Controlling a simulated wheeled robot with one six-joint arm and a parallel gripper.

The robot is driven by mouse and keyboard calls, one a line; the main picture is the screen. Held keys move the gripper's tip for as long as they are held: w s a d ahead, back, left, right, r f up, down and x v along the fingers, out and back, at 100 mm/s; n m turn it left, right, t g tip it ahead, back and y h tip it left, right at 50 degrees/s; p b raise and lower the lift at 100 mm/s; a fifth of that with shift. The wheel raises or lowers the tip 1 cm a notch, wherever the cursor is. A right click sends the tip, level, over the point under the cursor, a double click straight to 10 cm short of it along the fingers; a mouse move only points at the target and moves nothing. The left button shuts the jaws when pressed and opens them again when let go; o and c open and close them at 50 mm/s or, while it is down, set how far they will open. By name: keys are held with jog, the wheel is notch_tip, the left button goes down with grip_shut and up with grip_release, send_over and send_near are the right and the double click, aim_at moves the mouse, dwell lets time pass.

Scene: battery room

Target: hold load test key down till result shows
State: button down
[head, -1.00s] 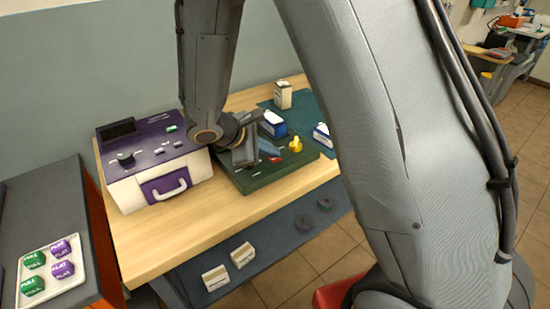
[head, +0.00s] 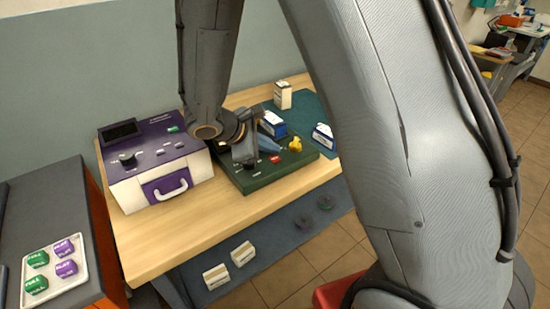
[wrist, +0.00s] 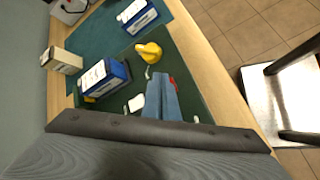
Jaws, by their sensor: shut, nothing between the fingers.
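A green board (head: 290,170) lies on the wooden bench, with a red key (head: 276,159) and a yellow knob (head: 295,145) on it. My gripper (head: 271,147) is low over the board, fingers together, close to the red key. In the wrist view the fingers (wrist: 161,98) lie beside the red key (wrist: 173,82); whether they touch it I cannot tell. Left of the board is a white tester (head: 130,191) with a purple top, small keys, a black knob and a dark display (head: 119,130). I cannot read which key is the load test key.
Behind the gripper stand blue-and-white batteries (head: 272,124), (head: 323,136) and a cream carton (head: 283,97). A tray (head: 82,281) of green and purple tags is at lower left. Two cartons (head: 216,278) sit on the lower shelf. The bench front is clear.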

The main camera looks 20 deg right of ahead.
aim_at(272, 160)
jog(key=shift+r+p, duration=1.75)
jog(key=shift+r, duration=0.8)
jog(key=s+d+f+m+g+y+b, duration=0.1)
jog(key=s+m+g+y+b, duration=0.1)
jog(key=s+m+y, duration=0.6)
jog(key=shift+s+m, duration=2.9)
jog(key=shift+s, duration=1.45)
